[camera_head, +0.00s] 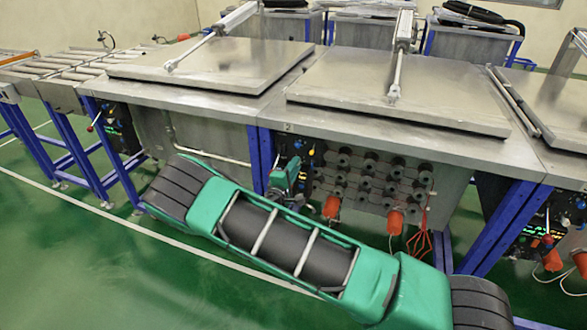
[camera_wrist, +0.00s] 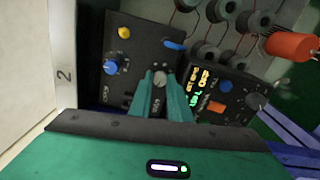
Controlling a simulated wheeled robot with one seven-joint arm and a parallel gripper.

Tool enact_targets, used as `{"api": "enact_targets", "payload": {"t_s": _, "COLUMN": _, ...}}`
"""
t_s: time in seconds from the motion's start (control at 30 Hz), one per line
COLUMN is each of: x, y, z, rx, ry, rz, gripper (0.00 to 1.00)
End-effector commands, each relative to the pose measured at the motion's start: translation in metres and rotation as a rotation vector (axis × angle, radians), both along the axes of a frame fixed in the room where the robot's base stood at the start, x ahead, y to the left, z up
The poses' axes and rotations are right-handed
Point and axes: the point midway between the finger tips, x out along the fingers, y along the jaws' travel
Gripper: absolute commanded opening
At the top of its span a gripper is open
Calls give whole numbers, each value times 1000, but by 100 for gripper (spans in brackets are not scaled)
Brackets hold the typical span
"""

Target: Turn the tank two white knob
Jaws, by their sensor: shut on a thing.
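The white knob (camera_wrist: 160,77) sits low on a black control panel (camera_wrist: 140,50) in the wrist view. My gripper (camera_wrist: 160,84) has its two green fingers shut on this knob, one on each side. The fingers cover part of the knob and the panel below it. A label "2" (camera_wrist: 64,76) marks the pale post left of the panel. In the head view, tank two (camera_head: 345,180) stands in the middle with its flat metal lid (camera_head: 390,90) down. My arm reaches to the panel at its left front, and the knob is hidden there.
A blue knob (camera_wrist: 110,67), a yellow button (camera_wrist: 124,33) and a blue switch (camera_wrist: 174,45) share the panel. A lit display box (camera_wrist: 205,87) is close on the right, with an orange plug (camera_wrist: 292,45) beyond. Green floor (camera_head: 90,260) is open in front.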

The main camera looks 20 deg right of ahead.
Motion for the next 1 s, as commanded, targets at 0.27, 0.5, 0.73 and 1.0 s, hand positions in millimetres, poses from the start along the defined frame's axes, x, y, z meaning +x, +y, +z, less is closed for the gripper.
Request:
{"api": "enact_targets", "payload": {"t_s": 0.27, "x": 1, "y": 7, "z": -3, "rx": -147, "ry": 113, "rz": 13, "gripper": 0}}
{"api": "enact_targets", "payload": {"t_s": 0.5, "x": 1, "y": 6, "z": -4, "rx": -221, "ry": 168, "rz": 14, "gripper": 0}}
{"api": "enact_targets", "payload": {"t_s": 0.73, "x": 1, "y": 6, "z": -4, "rx": -246, "ry": 186, "rz": 14, "gripper": 0}}
{"api": "enact_targets", "payload": {"t_s": 1.0, "x": 1, "y": 6, "z": -4, "rx": -247, "ry": 188, "rz": 14, "gripper": 0}}
